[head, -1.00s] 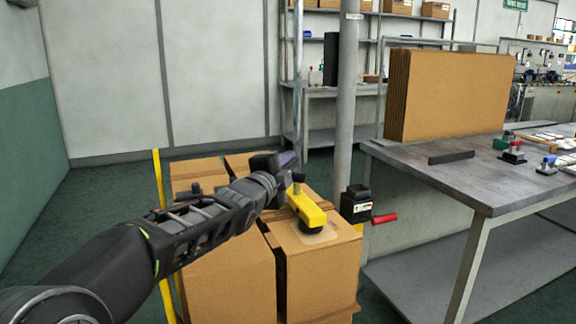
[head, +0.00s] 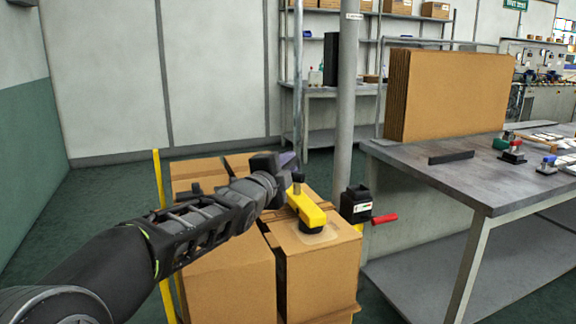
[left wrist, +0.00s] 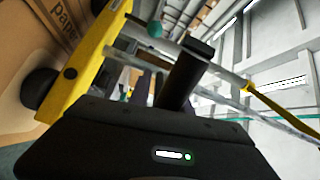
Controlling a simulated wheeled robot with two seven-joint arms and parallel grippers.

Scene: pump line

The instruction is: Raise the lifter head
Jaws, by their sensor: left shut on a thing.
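The yellow lifter head (head: 309,210) with its black suction cup is over the top of the front right carton (head: 318,265). I cannot tell for sure whether the cup touches the carton. My left gripper (head: 290,172) is at the head's rear end, shut on its dark upright grip, which the fingers partly hide. In the left wrist view, the yellow bar of the lifter head (left wrist: 88,62) runs along the left, with a black cup (left wrist: 40,88) beside a carton. A dark round post (left wrist: 184,76) stands in front of the gripper body. My right gripper is out of view.
Several cartons (head: 225,275) are stacked below my left arm, beside a yellow post (head: 158,180). A grey pole (head: 346,100) stands behind. A workbench (head: 420,172) fills the right.

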